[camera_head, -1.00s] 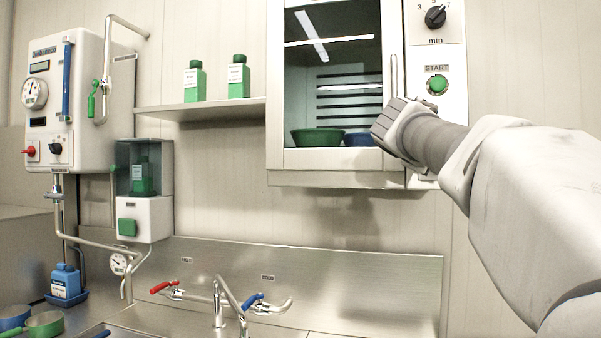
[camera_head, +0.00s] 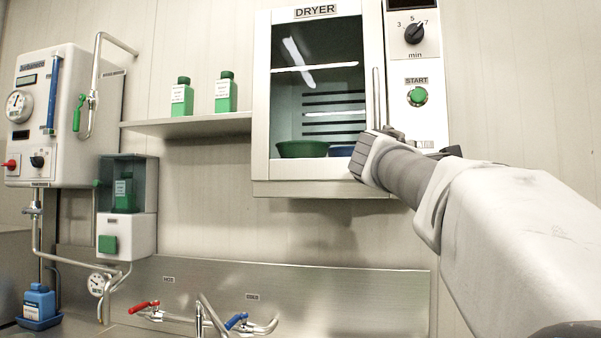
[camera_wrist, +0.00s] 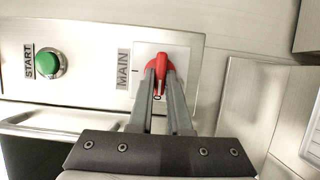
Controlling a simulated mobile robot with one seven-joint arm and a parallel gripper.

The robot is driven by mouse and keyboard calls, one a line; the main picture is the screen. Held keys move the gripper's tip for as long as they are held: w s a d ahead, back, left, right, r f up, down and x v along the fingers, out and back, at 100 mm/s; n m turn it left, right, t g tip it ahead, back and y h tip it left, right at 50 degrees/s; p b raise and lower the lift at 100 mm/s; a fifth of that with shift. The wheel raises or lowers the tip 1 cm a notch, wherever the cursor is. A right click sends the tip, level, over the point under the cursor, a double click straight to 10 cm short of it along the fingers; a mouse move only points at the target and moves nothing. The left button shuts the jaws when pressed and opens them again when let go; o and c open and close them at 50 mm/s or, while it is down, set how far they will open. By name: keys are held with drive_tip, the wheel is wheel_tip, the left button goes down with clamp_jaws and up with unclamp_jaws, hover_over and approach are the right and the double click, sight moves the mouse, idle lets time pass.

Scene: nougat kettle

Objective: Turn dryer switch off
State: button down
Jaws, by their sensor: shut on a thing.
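The dryer (camera_head: 262,110) is the wall cabinet with a glass door in the head view. Its main switch is a red knob (camera_wrist: 161,68) beside the "MAIN" label in the wrist view. The knob's bar runs up and down in that picture, its lower end near a small round mark (camera_wrist: 157,97); a short line mark (camera_wrist: 135,71) lies to the left. My gripper (camera_wrist: 160,82) is shut on the knob, one finger on each side. In the head view my wrist covers the knob and the fingertips are hidden.
The green START button (camera_head: 417,96) and timer dial (camera_head: 414,33) are above the knob on the dryer's panel. The door handle (camera_head: 376,95) stands out close to my wrist. A shelf (camera_head: 190,124) with two green bottles is left. Taps are below.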

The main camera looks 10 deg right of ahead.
drive_tip(key=c, duration=0.9)
unclamp_jaws()
drive_tip(key=shift+o, duration=0.2)
